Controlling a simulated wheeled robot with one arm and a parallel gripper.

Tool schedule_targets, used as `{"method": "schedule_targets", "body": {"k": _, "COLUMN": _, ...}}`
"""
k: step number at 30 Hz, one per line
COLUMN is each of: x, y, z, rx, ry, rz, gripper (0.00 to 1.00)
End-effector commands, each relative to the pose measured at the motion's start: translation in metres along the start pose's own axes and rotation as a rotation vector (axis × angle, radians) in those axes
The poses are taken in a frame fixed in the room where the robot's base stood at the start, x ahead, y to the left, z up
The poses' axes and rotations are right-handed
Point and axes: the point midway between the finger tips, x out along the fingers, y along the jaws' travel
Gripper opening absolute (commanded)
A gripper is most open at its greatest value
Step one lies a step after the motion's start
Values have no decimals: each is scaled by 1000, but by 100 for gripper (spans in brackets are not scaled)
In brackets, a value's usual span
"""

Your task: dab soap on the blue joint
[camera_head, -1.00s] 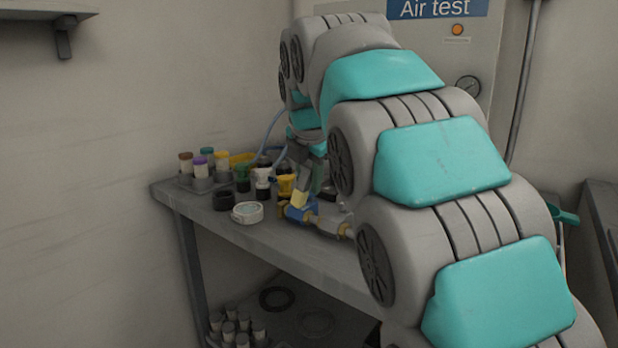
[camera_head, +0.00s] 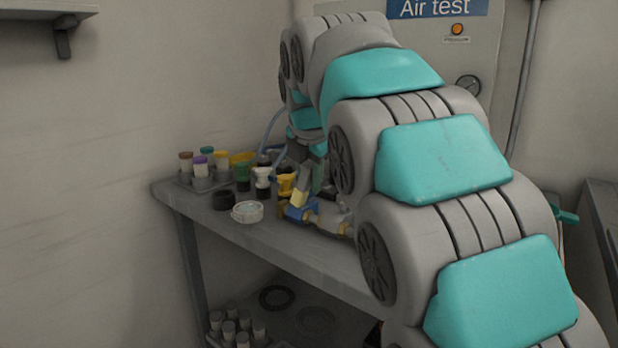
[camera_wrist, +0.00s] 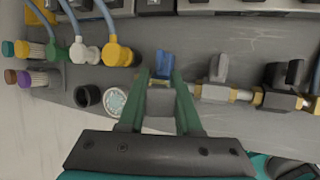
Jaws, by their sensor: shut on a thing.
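My gripper (camera_wrist: 158,92) has green fingers shut on a grey-handled dabber (camera_wrist: 160,105); in the head view its pale yellow end (camera_head: 299,197) points down. The blue joint (camera_head: 299,213) sits on the bench, fitted in a brass pipe line. Its blue part (camera_wrist: 164,65) shows just beyond my fingertips in the wrist view. The yellow end is right at the joint's top; I cannot tell whether they touch. A round white tin with a pale green top (camera_head: 247,212), perhaps the soap, stands left of the joint; it also shows in the wrist view (camera_wrist: 115,102).
A black ring-shaped cup (camera_wrist: 88,96) stands beside the tin. Yellow and white hose fittings (camera_wrist: 117,52) and capped bottles (camera_wrist: 30,49) are further left. The bench front (camera_head: 270,245) is clear.

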Motion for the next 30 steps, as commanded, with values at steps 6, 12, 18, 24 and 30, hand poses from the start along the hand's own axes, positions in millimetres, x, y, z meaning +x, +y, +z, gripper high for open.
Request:
{"method": "schedule_targets", "body": {"k": 6, "x": -2, "y": 1, "z": 1, "rx": -1, "ry": 3, "rz": -3, "gripper": 0}}
{"method": "schedule_targets", "body": {"k": 12, "x": -15, "y": 6, "z": 6, "rx": 0, "ry": 2, "rz": -3, "gripper": 0}}
{"method": "schedule_targets", "body": {"k": 18, "x": -28, "y": 11, "z": 11, "rx": 0, "ry": 2, "rz": -3, "gripper": 0}}
{"method": "schedule_targets", "body": {"k": 24, "x": -41, "y": 17, "z": 17, "rx": 0, "ry": -1, "rz": 1, "gripper": 0}}
{"method": "schedule_targets", "body": {"k": 30, "x": -50, "y": 22, "z": 22, "rx": -1, "ry": 1, "rz": -1, "gripper": 0}}
